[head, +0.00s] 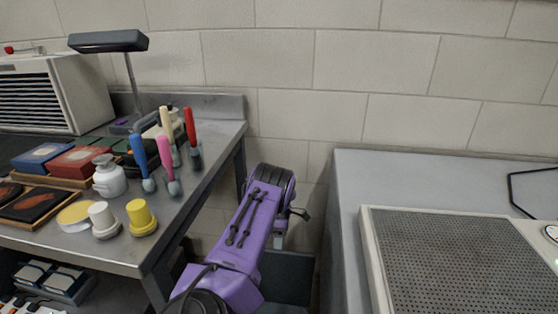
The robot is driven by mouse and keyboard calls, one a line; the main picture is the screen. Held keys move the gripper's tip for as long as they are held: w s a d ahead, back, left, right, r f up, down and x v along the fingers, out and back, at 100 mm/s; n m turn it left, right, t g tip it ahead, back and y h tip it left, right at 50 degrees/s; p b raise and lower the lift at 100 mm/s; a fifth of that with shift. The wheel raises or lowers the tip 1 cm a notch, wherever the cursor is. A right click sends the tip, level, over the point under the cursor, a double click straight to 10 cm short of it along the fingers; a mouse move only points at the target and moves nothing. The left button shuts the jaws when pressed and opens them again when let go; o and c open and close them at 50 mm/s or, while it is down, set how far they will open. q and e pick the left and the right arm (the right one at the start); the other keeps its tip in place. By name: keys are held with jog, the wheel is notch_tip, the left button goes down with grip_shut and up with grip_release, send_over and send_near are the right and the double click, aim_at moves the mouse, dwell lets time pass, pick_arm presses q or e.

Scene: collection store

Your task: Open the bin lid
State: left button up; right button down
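A dark grey bin (290,285) stands low in the gap between the workbench and the grey cabinet at the right. Only part of its dark top shows, and my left arm covers much of it. I cannot tell whether its lid is shut or raised. My purple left arm reaches up from the bottom over the bin. My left gripper (292,225) is at the arm's far end, above the bin's back part and near the wall. Its fingers are mostly hidden behind the wrist, so their opening does not show. My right gripper is not in view.
The metal workbench (150,235) at the left holds several brushes, jars, a lamp (110,41) and boxes. A grey cabinet (350,185) at the right carries a perforated panel (450,260). The gap between them is narrow, with a block wall (310,110) behind.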

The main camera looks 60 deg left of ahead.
pick_arm(q)
jog(key=b+v, duration=0.1)
jog(key=v, duration=0.9)
jog(key=shift+a+r, duration=0.2)
jog(key=shift+r, duration=0.1)
